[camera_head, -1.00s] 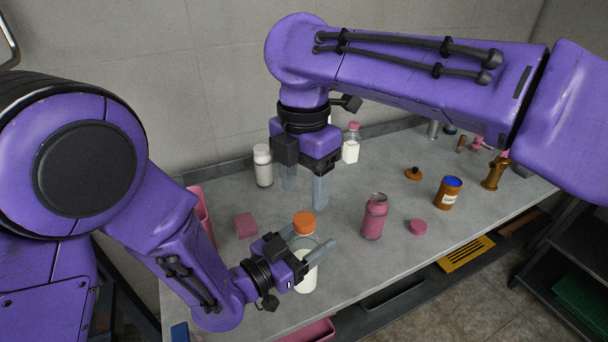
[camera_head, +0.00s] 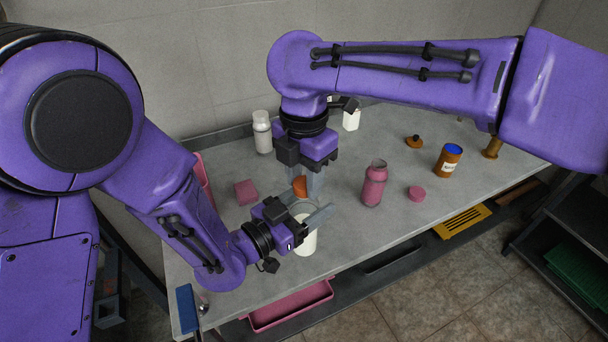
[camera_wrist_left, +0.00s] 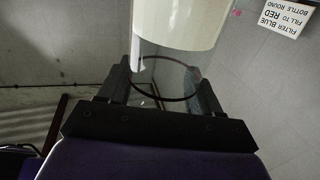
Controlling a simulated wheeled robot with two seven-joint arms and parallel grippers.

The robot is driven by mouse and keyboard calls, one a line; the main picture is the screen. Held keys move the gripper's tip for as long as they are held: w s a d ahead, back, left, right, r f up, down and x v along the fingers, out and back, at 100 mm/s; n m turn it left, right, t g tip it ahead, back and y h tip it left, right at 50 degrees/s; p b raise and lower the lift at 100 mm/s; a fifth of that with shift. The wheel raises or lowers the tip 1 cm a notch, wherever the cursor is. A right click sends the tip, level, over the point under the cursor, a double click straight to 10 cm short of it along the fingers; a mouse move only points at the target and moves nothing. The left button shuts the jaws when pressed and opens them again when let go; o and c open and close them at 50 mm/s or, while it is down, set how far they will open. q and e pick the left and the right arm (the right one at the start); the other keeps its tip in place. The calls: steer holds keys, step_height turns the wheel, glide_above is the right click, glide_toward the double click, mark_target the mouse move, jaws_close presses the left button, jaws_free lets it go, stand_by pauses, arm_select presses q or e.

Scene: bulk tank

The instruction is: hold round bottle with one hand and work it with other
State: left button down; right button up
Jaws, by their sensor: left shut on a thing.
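The round bottle (camera_head: 306,243) is clear, with white contents and an orange cap (camera_head: 300,187). It stands upright near the front of the bench. My left gripper (camera_head: 318,215) is shut on its upper clear part; in the left wrist view the jaws flank the clear wall above the white contents (camera_wrist_left: 180,22). My right gripper (camera_head: 306,182) points straight down over the bottle, its fingers at the orange cap. The cap is partly hidden, and I cannot tell whether the fingers press on it.
A white bottle (camera_head: 262,133) and pink block (camera_head: 246,193) are behind left.

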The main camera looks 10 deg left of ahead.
steer(key=m, duration=1.4)
steer(key=shift+a, duration=0.1)
steer(key=m, duration=0.3)
steer(key=o, duration=1.1)
steer(key=shift+o, duration=0.2)
steer(key=shift+r, duration=2.25)
